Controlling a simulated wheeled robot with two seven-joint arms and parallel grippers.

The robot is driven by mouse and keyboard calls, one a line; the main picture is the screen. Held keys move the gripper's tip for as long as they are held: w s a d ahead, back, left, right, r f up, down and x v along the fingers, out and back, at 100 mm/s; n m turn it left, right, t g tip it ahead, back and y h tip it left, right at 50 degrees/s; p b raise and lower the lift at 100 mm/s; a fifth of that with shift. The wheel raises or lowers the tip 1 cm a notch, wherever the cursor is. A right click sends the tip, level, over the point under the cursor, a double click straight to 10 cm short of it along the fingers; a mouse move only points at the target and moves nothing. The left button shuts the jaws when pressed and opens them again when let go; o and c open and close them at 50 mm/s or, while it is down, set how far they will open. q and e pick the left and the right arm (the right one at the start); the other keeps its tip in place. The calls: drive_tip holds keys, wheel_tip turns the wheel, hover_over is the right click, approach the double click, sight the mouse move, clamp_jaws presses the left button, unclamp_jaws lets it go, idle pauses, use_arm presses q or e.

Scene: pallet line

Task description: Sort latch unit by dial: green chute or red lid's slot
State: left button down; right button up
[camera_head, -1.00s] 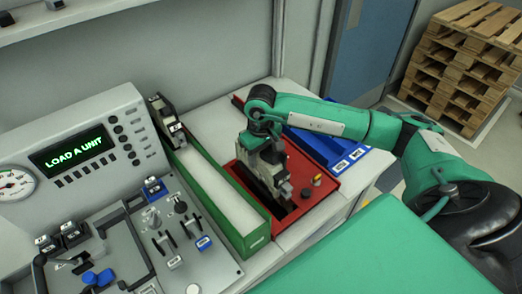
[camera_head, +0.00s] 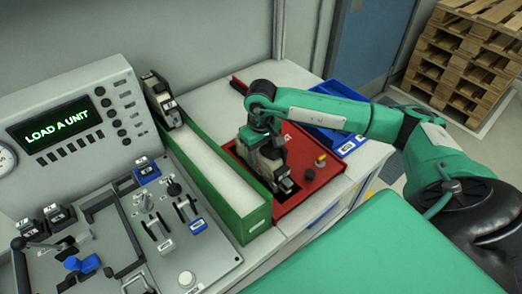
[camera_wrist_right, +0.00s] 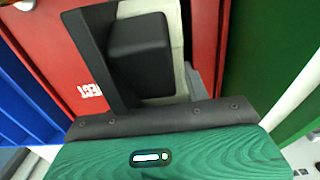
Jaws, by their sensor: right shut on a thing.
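My right gripper (camera_head: 262,145) is shut on a grey and cream latch unit (camera_head: 271,166) with a black end. It holds the unit upright at the dark slot of the red lid (camera_head: 305,191). The unit covers most of the slot, and I cannot tell how far it is in. In the right wrist view the unit's cream side (camera_wrist_right: 176,25) shows beside a black block, against the red lid (camera_wrist_right: 40,45). The green chute (camera_head: 228,199) runs just left of the lid. Another latch unit (camera_head: 160,100) stands at its far end. My left gripper is out of view.
A console screen (camera_head: 56,128) reads "LOAD A UNIT". The dial (camera_head: 5,160) is cut off at the left edge. A grey fixture panel (camera_head: 150,220) with levers lies left of the chute. A blue bin (camera_head: 345,135) sits behind the lid. Stacked pallets (camera_head: 470,60) stand far right.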

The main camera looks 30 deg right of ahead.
idle(0.4)
drive_tip(key=o, duration=1.3)
